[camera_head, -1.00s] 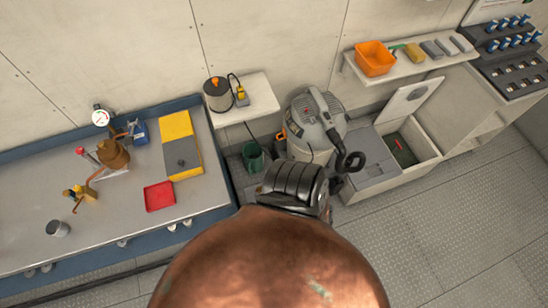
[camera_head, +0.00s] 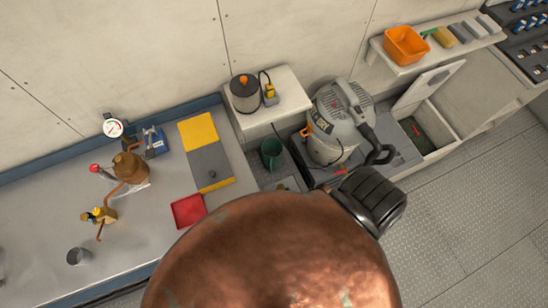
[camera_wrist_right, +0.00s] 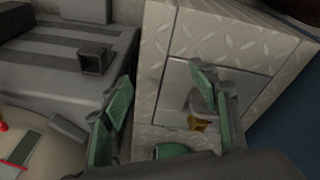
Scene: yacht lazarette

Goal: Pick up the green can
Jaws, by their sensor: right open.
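The green can (camera_head: 271,153) stands upright on the floor, between the workbench and the grey vacuum, below a small white shelf. In the right wrist view a green rounded shape, likely the can (camera_wrist_right: 175,151), shows at the bottom edge between my fingers, mostly cut off. My right gripper (camera_wrist_right: 160,82) is open, with its green-padded fingers apart and nothing between the tips. In the head view my right arm covers the lower middle, and its fingers cannot be made out clearly. My left gripper is in neither view.
The workbench (camera_head: 50,222) at left holds a red tray (camera_head: 188,210), a yellow-grey case (camera_head: 205,155) and a metal cup (camera_head: 78,257). The vacuum (camera_head: 338,120) stands close to the can's right. An open locker (camera_head: 440,128) lies further right. Tread-plate floor (camera_head: 450,215) is free at lower right.

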